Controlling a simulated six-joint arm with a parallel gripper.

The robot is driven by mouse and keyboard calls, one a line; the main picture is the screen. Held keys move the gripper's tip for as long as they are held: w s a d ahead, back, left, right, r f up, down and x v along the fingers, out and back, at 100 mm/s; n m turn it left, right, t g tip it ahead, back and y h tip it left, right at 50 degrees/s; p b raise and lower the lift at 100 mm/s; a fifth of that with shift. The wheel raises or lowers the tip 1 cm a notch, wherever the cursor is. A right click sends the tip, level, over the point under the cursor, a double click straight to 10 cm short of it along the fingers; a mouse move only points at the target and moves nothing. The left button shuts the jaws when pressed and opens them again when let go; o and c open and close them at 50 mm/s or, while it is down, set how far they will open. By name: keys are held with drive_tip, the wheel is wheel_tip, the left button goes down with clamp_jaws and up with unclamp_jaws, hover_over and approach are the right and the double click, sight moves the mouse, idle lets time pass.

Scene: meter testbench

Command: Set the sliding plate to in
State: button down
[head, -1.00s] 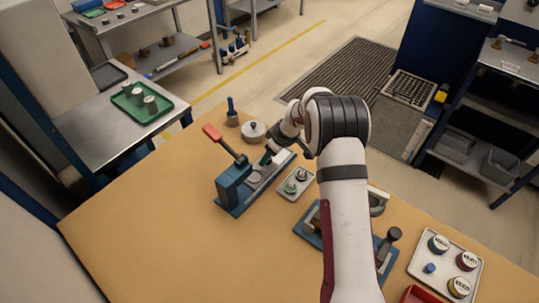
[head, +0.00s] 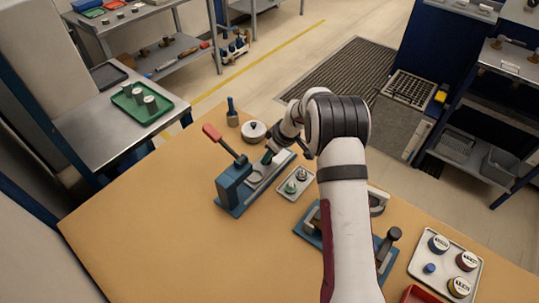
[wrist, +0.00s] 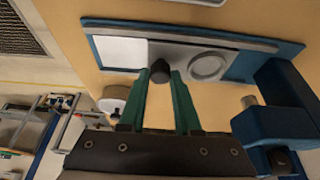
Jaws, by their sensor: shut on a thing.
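The blue press fixture (head: 233,185) with its raised red-handled lever (head: 212,132) stands left of my arm. Its grey sliding plate (wrist: 232,63) lies on a track and carries a round ring seat (wrist: 207,66). In the wrist view the plate's dark knob (wrist: 160,69) is between the fingertips of my gripper (wrist: 161,76), which has green fingers and is shut on it. In the head view my gripper (head: 268,158) is at the far end of the track. The ring lies between the knob and the blue press column (wrist: 272,122), apart from the column.
A small tray (head: 296,184) with green and grey parts sits right of the press. A white lidded pot (head: 253,132) and a blue-handled brush (head: 232,112) stand behind it. A second blue fixture (head: 308,230) is partly hidden by my arm. The table's front left is clear.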

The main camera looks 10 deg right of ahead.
sight(259, 175)
idle(0.5)
drive_tip(key=shift+s+a, duration=1.8)
drive_tip(key=c, duration=0.6)
unclamp_jaws()
drive_tip(key=v, duration=1.6)
drive_tip(key=s+r+m+g, duration=0.1)
drive_tip(key=s+m, duration=0.6)
drive_tip(key=s, duration=0.9)
drive_tip(key=s+r+m+g+h, duration=0.1)
drive_tip(key=s+m, duration=0.6)
drive_tip(key=s, duration=1)
drive_tip(key=shift+a+r+m+g, duration=0.3)
drive_tip(key=shift+a+r+g, duration=0.1)
drive_tip(key=shift+r+g, duration=0.4)
